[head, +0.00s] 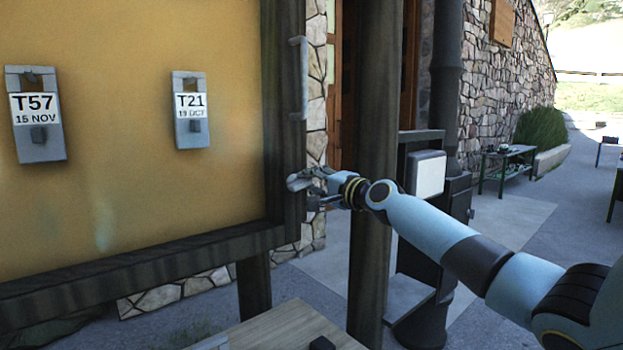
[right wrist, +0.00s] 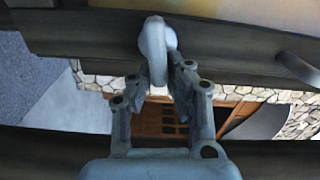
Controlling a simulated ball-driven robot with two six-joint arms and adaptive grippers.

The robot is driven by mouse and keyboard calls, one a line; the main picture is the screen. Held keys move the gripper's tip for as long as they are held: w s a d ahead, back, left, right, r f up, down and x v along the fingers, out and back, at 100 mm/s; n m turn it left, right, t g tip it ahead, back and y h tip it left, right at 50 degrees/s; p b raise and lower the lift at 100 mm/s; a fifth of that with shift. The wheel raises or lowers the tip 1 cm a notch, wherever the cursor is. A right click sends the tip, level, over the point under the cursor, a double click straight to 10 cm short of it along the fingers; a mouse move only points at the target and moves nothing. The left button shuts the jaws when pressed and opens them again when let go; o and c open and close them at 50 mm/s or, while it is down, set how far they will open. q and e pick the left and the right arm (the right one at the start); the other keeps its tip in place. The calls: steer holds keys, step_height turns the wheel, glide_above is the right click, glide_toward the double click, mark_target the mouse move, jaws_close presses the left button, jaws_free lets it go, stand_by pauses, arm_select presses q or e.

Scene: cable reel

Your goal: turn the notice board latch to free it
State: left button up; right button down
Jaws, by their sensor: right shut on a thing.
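The notice board (head: 140,215) has a yellow-brown panel in a dark wooden frame and fills the left of the head view. My right gripper (head: 303,183) is at the frame's right post, low on its outer edge. In the right wrist view, the light grey rounded latch (right wrist: 154,48) stands out from the dark frame. The fingers of my right gripper (right wrist: 158,80) are closed on it from both sides. My left gripper is not in view.
A grey vertical handle (head: 299,78) sits higher on the same post. Two grey tags, T57 (head: 36,145) and T21 (head: 190,140), hang on the panel. A dark post (head: 374,150) stands just behind my right wrist. A wooden tabletop (head: 275,328) lies below the board.

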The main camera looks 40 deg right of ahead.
steer(key=shift+f+m, duration=0.35)
steer(key=shift+m, duration=0.35)
steer(key=c, duration=1.4)
jaws_free()
steer(key=shift+c, duration=0.2)
steer(key=shift+o, duration=0.8)
steer(key=shift+w+a, duration=0.15)
steer(key=s, duration=0.7)
steer(key=shift+s+d, duration=0.25)
steer(key=shift+d, duration=0.05)
